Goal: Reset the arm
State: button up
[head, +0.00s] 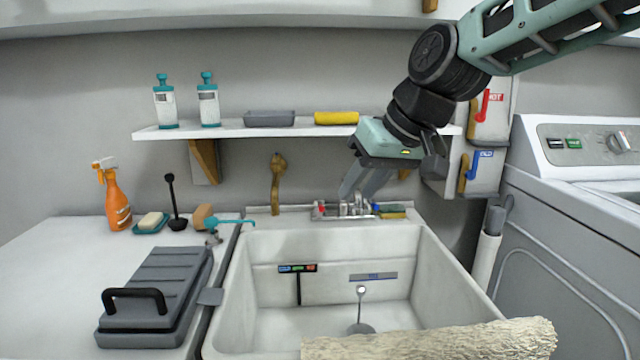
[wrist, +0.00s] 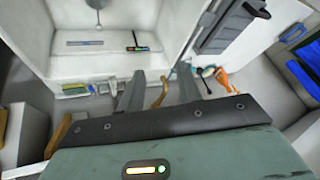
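My gripper (head: 354,190) hangs from the arm in the upper right of the head view, pointing down in front of the shelf and above the back of the sink. In the wrist view its two fingers (wrist: 159,82) stand apart with nothing between them, so it is open and empty. Behind the fingertips in the head view is the faucet (head: 345,210) on the sink's back rim. I cannot tell whether the fingertips touch it.
The white sink (head: 235,285) fills the centre, with a rolled cream towel (head: 430,342) at its front. A shelf (head: 230,131) with bottles is behind the gripper. A grey case (head: 160,290) lies on the left counter; a white machine (head: 570,240) stands right.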

jog(key=s+d+f+n+g+h, duration=0.1)
jog(key=s+d+f, duration=0.1)
jog(key=s+f, duration=0.5)
jog(key=s+d+f+g+h, duration=0.2)
jog(key=s+d+f, duration=0.15)
jog(key=s, duration=0.75)
jog(key=s+d+f+n+g+h, duration=0.1)
jog(key=s+d+f, duration=0.1)
jog(key=s+f, duration=0.55)
notch_tip(320, 180, up, 17)
jog(key=s+p, duration=0.1)
jog(key=p, duration=1.4)
jog(key=shift+s+r+p, duration=0.15)
jog(key=shift+r+p, duration=0.05)
jog(key=shift+p, duration=0.2)
jog(key=shift+c, duration=0.3)
